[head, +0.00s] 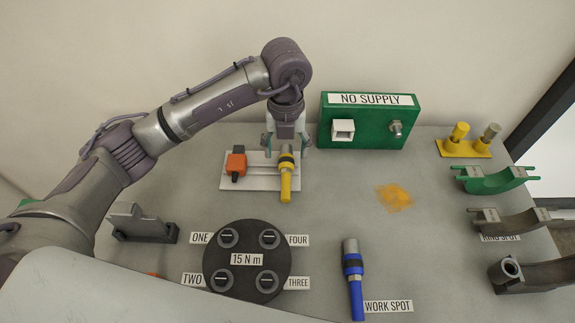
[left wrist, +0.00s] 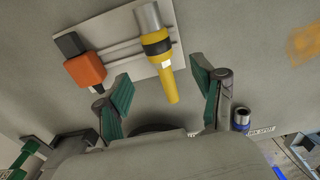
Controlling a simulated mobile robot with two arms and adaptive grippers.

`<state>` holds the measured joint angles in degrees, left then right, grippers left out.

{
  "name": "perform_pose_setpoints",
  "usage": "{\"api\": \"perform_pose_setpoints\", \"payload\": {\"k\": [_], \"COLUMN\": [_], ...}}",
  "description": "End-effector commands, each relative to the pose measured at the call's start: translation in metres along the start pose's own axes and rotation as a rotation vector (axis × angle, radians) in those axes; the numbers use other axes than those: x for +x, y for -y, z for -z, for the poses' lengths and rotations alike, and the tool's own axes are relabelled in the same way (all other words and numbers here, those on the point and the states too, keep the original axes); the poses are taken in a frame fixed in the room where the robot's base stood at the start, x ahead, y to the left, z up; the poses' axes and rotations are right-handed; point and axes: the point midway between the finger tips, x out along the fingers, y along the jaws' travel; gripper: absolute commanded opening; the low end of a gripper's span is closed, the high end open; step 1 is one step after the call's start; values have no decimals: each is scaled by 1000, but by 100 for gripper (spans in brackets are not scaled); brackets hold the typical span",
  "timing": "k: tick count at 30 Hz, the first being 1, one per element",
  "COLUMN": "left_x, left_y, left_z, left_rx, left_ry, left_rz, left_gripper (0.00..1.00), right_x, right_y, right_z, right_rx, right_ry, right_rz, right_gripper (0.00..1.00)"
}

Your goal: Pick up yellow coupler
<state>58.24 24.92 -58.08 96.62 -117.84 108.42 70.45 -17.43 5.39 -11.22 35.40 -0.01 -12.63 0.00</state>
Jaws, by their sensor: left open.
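The yellow coupler (head: 286,186) lies on a white plate (head: 262,183) at the back middle of the table, with a black band and a grey end. In the left wrist view, the yellow coupler (left wrist: 162,58) points toward my gripper, with its grey end on the plate. My left gripper (head: 287,148) is open above the plate, its green-padded fingers on either side of the coupler. My right gripper is not in view.
An orange block (head: 236,164) sits on the plate left of the coupler. A green box (head: 368,122) marked NO SUPPLY stands right of it. A black disc (head: 247,286) and a blue tool (head: 353,282) are in front.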

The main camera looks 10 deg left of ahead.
Motion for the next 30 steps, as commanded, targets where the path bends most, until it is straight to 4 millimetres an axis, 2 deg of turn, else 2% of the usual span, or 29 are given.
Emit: {"api": "perform_pose_setpoints", "payload": {"k": [8, 12, 16, 25, 30], "left_x": [22, 42, 60, 68, 67], "left_y": [0, 1, 1, 1, 1], "left_z": [1, 3, 2, 1, 1], "left_rx": [-1, 0, 0, 1, 1], "left_ry": [-1, -4, -1, 2, 2], "left_rz": [-1, -1, 0, 1, 1], "left_gripper": [69, 69, 69, 69, 42], "right_x": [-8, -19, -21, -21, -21], "right_y": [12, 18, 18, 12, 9], "right_z": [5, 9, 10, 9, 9], "right_rx": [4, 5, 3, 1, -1], "right_ry": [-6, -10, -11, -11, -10], "right_rz": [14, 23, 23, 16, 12], "right_gripper": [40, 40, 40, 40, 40]}}
